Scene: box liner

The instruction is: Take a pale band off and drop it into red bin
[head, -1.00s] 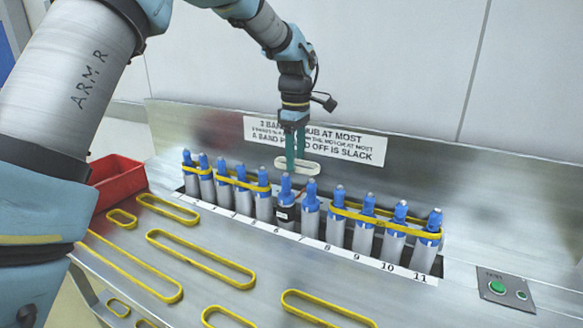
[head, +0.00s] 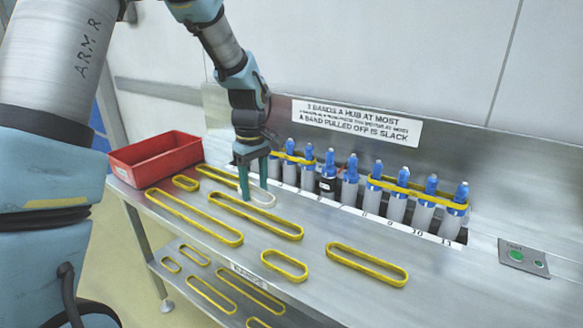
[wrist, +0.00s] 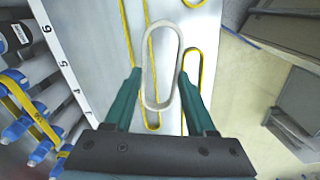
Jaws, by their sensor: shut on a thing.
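The pale band (head: 272,199) is a slack whitish loop hanging at my gripper (head: 254,193), above the steel bench and clear of the hubs. In the wrist view the pale band (wrist: 148,70) lies lengthwise between the two teal fingers of my gripper (wrist: 160,76), which are shut on it. The red bin (head: 168,170) stands at the bench's far left end, left of my gripper. Its inside floor is partly hidden by its front wall.
A row of blue-topped hubs (head: 327,180) stands right of my gripper, with yellow bands stretched around some at both ends. Several loose yellow bands (head: 300,228) lie on the bench and on a lower shelf. A control panel (head: 523,257) is at the right.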

